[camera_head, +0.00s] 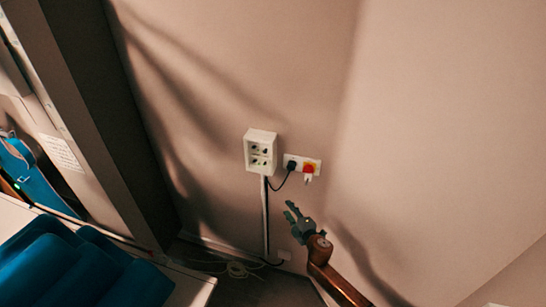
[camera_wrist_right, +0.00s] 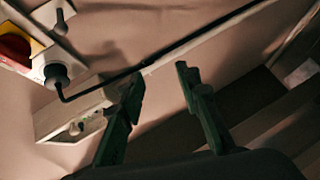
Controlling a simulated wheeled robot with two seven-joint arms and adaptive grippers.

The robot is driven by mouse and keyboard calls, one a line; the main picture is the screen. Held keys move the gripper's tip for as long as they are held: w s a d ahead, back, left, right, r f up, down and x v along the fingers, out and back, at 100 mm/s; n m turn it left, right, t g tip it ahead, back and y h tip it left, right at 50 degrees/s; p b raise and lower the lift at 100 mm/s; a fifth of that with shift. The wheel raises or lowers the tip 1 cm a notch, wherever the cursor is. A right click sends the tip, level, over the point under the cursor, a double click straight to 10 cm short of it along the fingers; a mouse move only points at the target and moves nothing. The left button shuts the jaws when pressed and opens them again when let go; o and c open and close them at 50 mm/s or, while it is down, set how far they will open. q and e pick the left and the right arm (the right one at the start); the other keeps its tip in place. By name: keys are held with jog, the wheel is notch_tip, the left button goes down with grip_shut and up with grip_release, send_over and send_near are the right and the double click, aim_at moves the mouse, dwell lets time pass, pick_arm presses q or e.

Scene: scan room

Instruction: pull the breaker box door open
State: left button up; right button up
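A white box (camera_head: 260,150), which I take to be the breaker box, is fixed to the wall near the middle of the head view. Its front shows several small dark fittings; no door stands out from it, and I cannot tell a door edge. In the right wrist view the white box (camera_wrist_right: 75,112) is at lower left, partly behind a finger. My right gripper (camera_head: 292,210) is below and to the right of the box in the head view. In the wrist view my right gripper (camera_wrist_right: 160,84) has its fingers apart with nothing between them. My left gripper is not in view.
A white wall plate with a red and yellow switch (camera_head: 309,168) and a black plug (camera_head: 291,165) sits right of the box. A dark cable (camera_wrist_right: 105,84) runs from the plug. Blue cushions (camera_head: 60,270) lie at lower left; loose cables lie on the floor.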

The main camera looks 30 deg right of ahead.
aim_at(269, 164)
jog(key=w+a+r+n+t+p, duration=0.1)
jog(key=a+r+n+t, duration=0.1)
jog(key=r, duration=0.8)
jog(key=w+a+r+n+t+p, duration=0.1)
jog(key=r+p, duration=0.1)
jog(key=r, duration=0.7)
jog(key=shift+y, duration=0.4)
jog(key=w, duration=0.8)
jog(key=shift+d+r, duration=0.1)
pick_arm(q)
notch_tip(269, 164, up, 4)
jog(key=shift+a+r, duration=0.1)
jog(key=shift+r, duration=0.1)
pick_arm(e)
jog(key=shift+c, duration=0.6)
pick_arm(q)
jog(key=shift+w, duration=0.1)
pick_arm(e)
grip_shut()
